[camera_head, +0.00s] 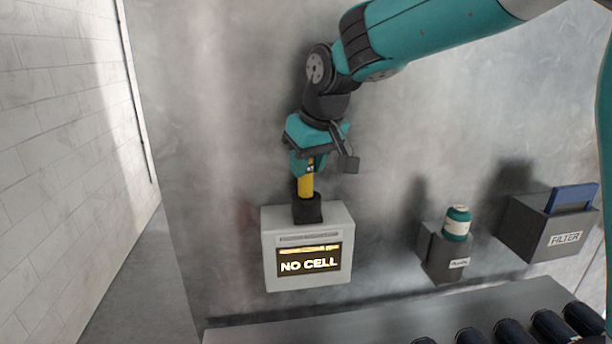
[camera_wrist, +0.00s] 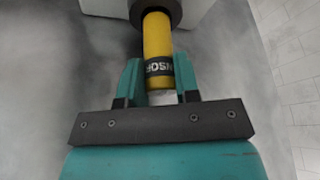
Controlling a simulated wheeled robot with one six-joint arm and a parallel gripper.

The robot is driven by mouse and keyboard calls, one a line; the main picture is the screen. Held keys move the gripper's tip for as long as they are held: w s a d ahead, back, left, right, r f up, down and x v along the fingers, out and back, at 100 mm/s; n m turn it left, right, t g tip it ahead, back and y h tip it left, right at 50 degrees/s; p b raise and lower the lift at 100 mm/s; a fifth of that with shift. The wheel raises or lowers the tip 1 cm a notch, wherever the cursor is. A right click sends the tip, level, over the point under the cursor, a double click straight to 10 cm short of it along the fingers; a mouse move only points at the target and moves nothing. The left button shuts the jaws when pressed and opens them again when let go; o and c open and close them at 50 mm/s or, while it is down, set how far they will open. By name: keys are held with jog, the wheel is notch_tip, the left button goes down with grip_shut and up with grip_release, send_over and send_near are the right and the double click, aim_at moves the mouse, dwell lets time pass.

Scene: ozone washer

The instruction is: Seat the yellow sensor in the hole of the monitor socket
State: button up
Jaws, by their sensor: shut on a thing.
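The yellow sensor (camera_head: 306,186) is upright in my gripper (camera_head: 308,168), with its lower end at the black round socket (camera_head: 307,209) on top of the grey monitor box (camera_head: 344,230). The monitor's screen (camera_head: 309,260) reads "NO CELL". In the wrist view the sensor (camera_wrist: 157,38) has a black label band and its far end is inside or right over the dark socket ring (camera_wrist: 172,8). How deep it sits cannot be told. My gripper (camera_wrist: 158,80) is shut on the sensor's near end, with a teal finger on each side.
To the right, a grey holder (camera_head: 438,252) carries a teal and white canister (camera_head: 457,223). Further right is a grey box labelled "FILTER" (camera_head: 540,230) with a blue panel in its top. A grey ledge (camera_head: 380,318) with several dark cylinders (camera_head: 508,330) runs below. The wall around the monitor is clear.

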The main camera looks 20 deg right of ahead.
aim_at(310, 175)
jog(key=shift+s+f+p, duration=0.2)
jog(key=shift+f+p, duration=0.1)
jog(key=shift+f, duration=1.65)
grip_shut()
jog(key=o, duration=0.9)
grip_release()
jog(key=b+v, duration=0.2)
jog(key=v, duration=1)
jog(key=shift+w+r+b, duration=0.25)
jog(key=shift+b, duration=0.1)
